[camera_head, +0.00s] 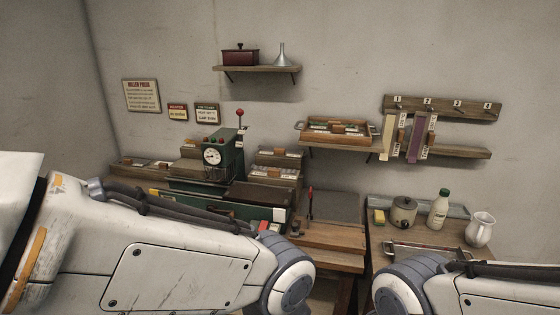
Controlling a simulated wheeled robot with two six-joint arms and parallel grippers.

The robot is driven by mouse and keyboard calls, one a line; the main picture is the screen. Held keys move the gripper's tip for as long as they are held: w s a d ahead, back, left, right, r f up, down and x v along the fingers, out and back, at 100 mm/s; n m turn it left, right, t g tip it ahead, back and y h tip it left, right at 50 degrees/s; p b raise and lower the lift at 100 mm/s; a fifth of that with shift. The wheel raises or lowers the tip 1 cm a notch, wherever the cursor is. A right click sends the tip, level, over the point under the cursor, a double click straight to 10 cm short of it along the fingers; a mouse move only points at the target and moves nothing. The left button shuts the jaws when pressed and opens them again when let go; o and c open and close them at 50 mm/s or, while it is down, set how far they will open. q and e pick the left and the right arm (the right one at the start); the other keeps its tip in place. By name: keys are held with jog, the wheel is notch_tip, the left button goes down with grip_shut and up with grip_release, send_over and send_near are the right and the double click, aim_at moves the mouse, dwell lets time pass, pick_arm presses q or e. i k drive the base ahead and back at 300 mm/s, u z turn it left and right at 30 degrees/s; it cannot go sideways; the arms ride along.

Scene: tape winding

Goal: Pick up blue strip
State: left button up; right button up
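I cannot make out a clearly blue strip. Two strips hang side by side from the numbered wooden peg rack on the right wall: a cream strip (388,138) on the left and a purple strip (417,138) to its right. Each has a small paper tag with writing too small to read. A small blue patch beside a red one shows just above my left arm, but I cannot tell what it is. My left arm fills the lower left and my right arm enters at the lower right. Both grippers are outside the picture.
A green machine with a dial (213,157) stands on the left bench among wooden boxes. A wooden tray (345,140) sits on a wall shelf. A pot (403,213), a bottle (438,210) and a white jug (480,229) stand on the right table. Pegs 3 and 4 are bare.

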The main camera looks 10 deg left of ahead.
aim_at(278, 152)
jog(key=k, duration=0.45)
jog(key=u, duration=0.85)
jog(key=i, duration=2.05)
jog(key=z, duration=0.6)
